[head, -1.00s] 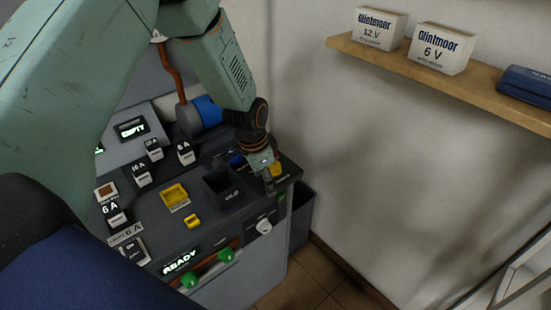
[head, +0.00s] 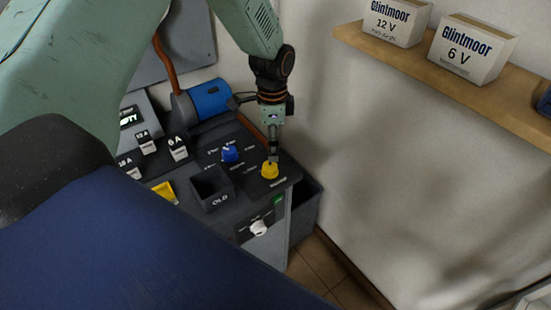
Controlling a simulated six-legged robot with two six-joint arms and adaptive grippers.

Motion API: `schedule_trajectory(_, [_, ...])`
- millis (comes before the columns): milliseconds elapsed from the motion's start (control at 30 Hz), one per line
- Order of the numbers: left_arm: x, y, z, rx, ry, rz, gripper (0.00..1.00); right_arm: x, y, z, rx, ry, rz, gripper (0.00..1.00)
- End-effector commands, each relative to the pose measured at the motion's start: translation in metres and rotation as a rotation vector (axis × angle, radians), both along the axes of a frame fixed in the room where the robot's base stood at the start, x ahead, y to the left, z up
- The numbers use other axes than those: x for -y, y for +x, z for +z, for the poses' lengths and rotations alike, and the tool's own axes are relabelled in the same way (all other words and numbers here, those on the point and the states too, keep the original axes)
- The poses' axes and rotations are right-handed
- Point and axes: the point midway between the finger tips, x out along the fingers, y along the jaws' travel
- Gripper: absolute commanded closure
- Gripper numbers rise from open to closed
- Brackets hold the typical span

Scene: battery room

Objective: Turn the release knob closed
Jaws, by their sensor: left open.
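A yellow knob (head: 269,171) stands near the right end of the dark console top (head: 235,196). A blue knob (head: 230,154) sits to its left and farther back, and a white knob (head: 259,228) is on the front face. The small labels are too blurred to tell which is the release knob. My left gripper (head: 273,157) points down at the yellow knob, with its fingertips at or just above the knob's top. It is open; contact cannot be told. My right gripper is out of view.
An open bin marked OLD (head: 211,187) is left of the yellow knob. Fuse blocks (head: 178,149) and a blue cylinder (head: 210,98) stand farther back. The wall (head: 390,180) is close on the right, with a shelf (head: 480,85) holding Glintmoor boxes (head: 470,48).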

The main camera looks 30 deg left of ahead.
Motion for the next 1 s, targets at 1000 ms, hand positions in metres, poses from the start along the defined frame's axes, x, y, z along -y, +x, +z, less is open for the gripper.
schedule_trajectory(1000, [0.0, -0.002, -0.074, -0.001, -0.001, 0.0, 0.5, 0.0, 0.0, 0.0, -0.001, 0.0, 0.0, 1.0])
